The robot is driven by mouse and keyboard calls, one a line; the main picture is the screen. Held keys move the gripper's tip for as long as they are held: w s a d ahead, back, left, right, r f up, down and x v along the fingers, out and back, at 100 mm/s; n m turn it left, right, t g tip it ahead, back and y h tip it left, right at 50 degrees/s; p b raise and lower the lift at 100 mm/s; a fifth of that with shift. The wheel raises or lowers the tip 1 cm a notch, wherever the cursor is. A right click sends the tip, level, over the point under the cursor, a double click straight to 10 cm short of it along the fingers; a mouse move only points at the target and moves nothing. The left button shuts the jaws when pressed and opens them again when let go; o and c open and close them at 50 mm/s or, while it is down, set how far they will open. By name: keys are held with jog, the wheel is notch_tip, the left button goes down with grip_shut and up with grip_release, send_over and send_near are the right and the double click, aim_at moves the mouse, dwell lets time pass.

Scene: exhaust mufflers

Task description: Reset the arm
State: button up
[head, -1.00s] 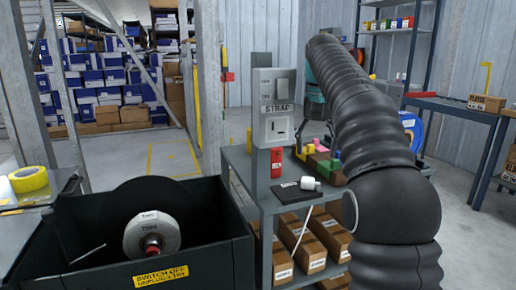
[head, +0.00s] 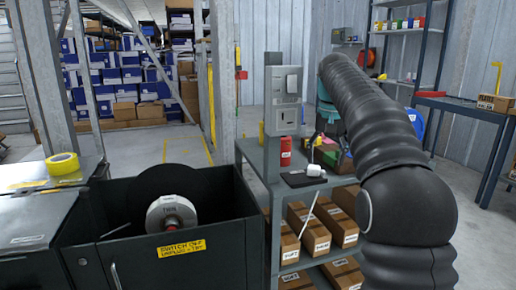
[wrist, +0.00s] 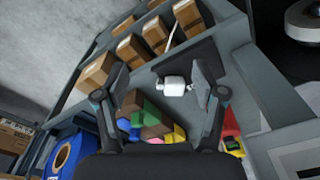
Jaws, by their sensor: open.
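My arm, in a black ribbed sleeve, crosses the right side of the head view and hides much of my gripper there. In the wrist view my gripper (wrist: 160,74) is open, with its two fingers spread and nothing between them. Beyond the fingers is a grey shelf bench (head: 257,160). On it lie a black mat (head: 297,181) with a white cylinder (head: 316,170), which also shows in the wrist view (wrist: 174,86), and several coloured blocks by a brown box (wrist: 155,126). Whether the fingers touch anything below cannot be told.
A dark bin (head: 100,225) holding a grey-white disc (head: 172,217) stands left of the bench. A grey switch box (head: 283,100) rises on a post at the bench. Cartons (head: 309,231) fill its lower shelf. A blue table (head: 470,109) stands right. Floor behind the bin is clear.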

jog(key=s+f+n+t, duration=0.1)
jog(key=s+f, duration=0.4)
jog(key=s, duration=0.7)
jog(key=s+a+f+t, duration=0.1)
jog(key=s+f, duration=0.4)
jog(key=s, duration=0.6)
jog(key=s+a+f+n+t, duration=0.1)
jog(key=s+f, duration=0.5)
jog(key=s, duration=0.6)
jog(key=shift+s+n+t, duration=0.3)
jog(key=shift+t, duration=0.4)
